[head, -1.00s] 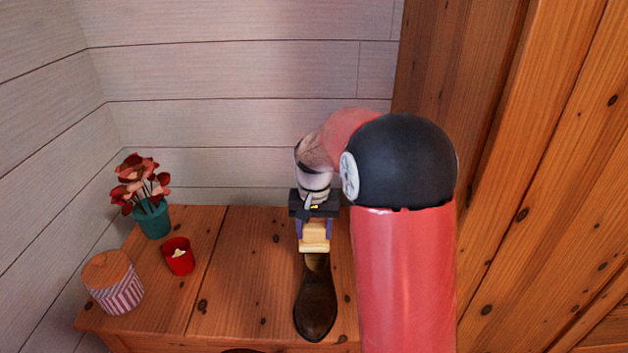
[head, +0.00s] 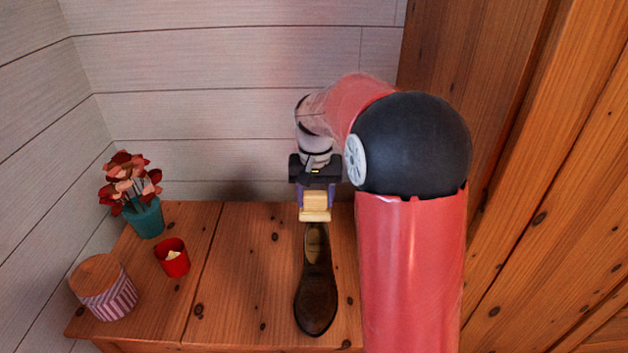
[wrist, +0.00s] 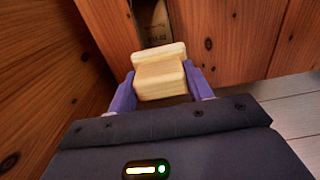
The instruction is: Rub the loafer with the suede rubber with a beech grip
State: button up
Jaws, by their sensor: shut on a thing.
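The dark brown loafer (head: 316,295) lies on the wooden chest top, its toe toward the front edge and its opening toward the back. My gripper (head: 315,196) is shut on the suede rubber with a beech grip (head: 315,207), a pale wooden block. The block is at the loafer's heel end in the head view; I cannot tell whether they touch. In the wrist view the block (wrist: 160,76) sits between the purple fingers, and part of the loafer's inside (wrist: 153,22) shows beyond it. The block hides some of the heel.
A striped jar with a wooden lid (head: 105,290), a red candle cup (head: 172,258) and a teal flower pot (head: 145,217) stand at the left of the chest top (head: 240,270). Plank walls are behind and left, a wooden panel (head: 530,200) to the right.

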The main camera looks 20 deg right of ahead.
jog(key=shift+r, duration=2)
